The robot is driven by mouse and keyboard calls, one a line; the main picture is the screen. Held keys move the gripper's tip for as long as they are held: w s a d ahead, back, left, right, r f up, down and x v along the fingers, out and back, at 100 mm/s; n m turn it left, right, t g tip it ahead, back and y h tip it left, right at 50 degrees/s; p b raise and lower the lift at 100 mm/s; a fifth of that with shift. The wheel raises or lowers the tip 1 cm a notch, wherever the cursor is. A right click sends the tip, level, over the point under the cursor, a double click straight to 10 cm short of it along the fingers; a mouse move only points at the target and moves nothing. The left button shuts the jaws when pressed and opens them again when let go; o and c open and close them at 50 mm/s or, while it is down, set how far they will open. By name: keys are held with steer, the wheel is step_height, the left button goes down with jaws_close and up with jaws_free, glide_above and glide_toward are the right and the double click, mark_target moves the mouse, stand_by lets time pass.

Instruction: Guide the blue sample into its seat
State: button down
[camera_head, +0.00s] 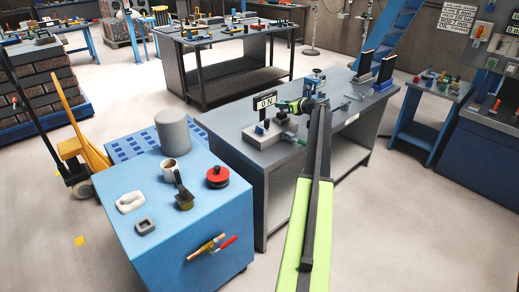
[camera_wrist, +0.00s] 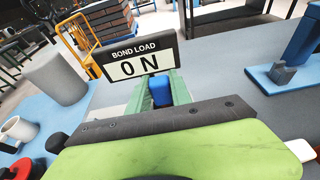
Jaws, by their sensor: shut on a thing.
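My gripper (camera_wrist: 160,86) is shut on the blue sample (camera_wrist: 160,93), a small blue block between its pale green fingers in the wrist view. A black display (camera_wrist: 138,56) reading "BOND LOAD 0 N" stands just beyond the fingertips. In the head view, the display (camera_head: 264,101) stands on a grey fixture (camera_head: 264,136) on the workbench, and my gripper (camera_head: 290,106) is close to its right side. The sample is too small or hidden to make out there. I cannot make out the seat, or whether the sample touches it.
The grey workbench (camera_head: 226,127) also holds a blue stand (camera_head: 314,82) and two dark upright panels at the far right end. A blue cabinet (camera_head: 150,215) with a grey cylinder (camera_head: 174,130), a mug (camera_head: 168,168) and a red-black puck (camera_head: 217,176) stands in front, to the left.

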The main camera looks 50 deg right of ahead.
steer(key=shift+f+b, duration=0.3)
steer(key=shift+b, duration=0.05)
steer(key=shift+f, duration=0.25)
stand_by(0.4)
stand_by(0.4)
steer(key=c, duration=1.3)
jaws_free()
steer(key=shift+s+r, duration=0.1)
steer(key=shift+s, duration=0.05)
steer(key=shift+p+v, duration=0.35)
steer(key=shift+v, duration=1.15)
steer(key=shift+o, duration=0.3)
